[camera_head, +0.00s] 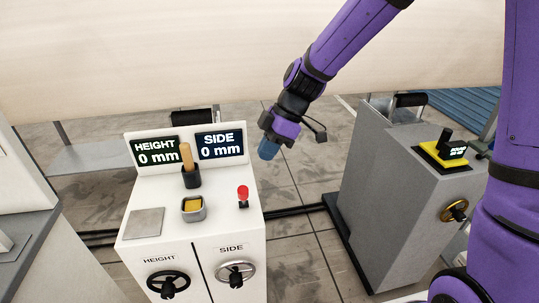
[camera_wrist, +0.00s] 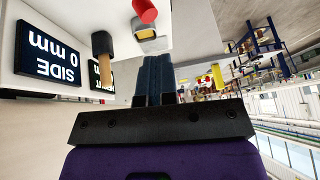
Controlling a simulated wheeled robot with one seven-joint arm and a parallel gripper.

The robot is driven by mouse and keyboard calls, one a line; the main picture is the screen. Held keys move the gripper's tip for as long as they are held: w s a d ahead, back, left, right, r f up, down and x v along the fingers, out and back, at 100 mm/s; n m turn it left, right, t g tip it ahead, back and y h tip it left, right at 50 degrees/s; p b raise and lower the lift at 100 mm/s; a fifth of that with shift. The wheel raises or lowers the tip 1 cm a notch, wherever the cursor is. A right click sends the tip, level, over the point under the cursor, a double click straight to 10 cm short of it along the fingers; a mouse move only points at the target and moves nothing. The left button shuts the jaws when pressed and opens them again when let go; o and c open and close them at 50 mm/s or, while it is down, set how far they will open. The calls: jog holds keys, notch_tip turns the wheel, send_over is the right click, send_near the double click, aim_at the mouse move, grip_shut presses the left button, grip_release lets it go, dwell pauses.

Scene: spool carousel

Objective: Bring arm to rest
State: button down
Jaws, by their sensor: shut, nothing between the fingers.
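My purple arm reaches down from the top of the head view. My gripper (camera_head: 268,150) hangs in the air to the right of the white console (camera_head: 228,225), apart from it. In the wrist view my gripper's blue fingers (camera_wrist: 154,72) are together with nothing between them. The console has two displays, a HEIGHT display (camera_head: 157,151) and a SIDE display (camera_head: 220,144), both reading 0 mm. A lever with a wooden handle (camera_head: 187,158) stands in a black base. A red-topped knob (camera_head: 242,192) sits at the console's right side.
Below the displays are a yellow-centred switch (camera_head: 193,206), a grey plate (camera_head: 145,222), a black HEIGHT handwheel (camera_head: 168,282) and a silver SIDE handwheel (camera_head: 236,272). A grey cabinet (camera_head: 385,210) with a yellow-based control (camera_head: 444,153) stands right. A large pale roll (camera_head: 180,60) spans the back.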

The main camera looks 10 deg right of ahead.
jog(key=s+d+r+m+t+h, duration=0.5)
jog(key=s+d+r+m+t, duration=0.1)
jog(key=s+d+r+m, duration=1.1)
jog(key=s+d+m, duration=0.1)
jog(key=s+d, duration=0.2)
jog(key=s, duration=0.2)
jog(key=shift+d+r+t+h, duration=0.3)
jog(key=shift+d+r, duration=0.05)
jog(key=shift+r, duration=0.05)
